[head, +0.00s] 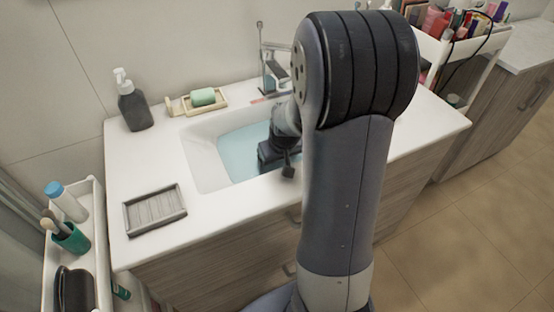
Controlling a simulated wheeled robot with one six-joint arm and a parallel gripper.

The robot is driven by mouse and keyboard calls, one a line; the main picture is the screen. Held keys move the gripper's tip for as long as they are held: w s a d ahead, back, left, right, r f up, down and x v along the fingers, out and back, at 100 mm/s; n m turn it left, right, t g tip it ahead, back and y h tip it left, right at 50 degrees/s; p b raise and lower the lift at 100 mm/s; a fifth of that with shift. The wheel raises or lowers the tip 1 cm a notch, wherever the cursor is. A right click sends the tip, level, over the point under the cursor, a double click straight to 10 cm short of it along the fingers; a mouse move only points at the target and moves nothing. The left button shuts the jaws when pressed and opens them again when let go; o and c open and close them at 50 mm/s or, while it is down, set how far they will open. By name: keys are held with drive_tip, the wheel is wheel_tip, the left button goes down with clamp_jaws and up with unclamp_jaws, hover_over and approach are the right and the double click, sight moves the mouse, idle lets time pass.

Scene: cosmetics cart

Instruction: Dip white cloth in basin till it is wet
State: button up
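The white basin (197,160) is set in the counter and holds pale blue water (236,152). My gripper (268,158) is over the right part of the basin, pointing down, dark against the water. Its fingers are small and partly hidden by my own arm, so I cannot tell whether they are open or shut. I cannot make out the white cloth; my arm hides the right side of the basin and part of the counter.
A dark soap bottle (134,108), a green soap bar (203,97) on a dish and a faucet (275,65) stand behind the basin. An empty grey tray (155,210) lies front left. Loaded carts flank the counter (135,182), left (103,240) and right (470,48).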

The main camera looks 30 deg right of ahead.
drive_tip(key=shift+f, duration=0.1)
wheel_tip(320, 180, up, 14)
drive_tip(key=p, duration=1)
idle(0.5)
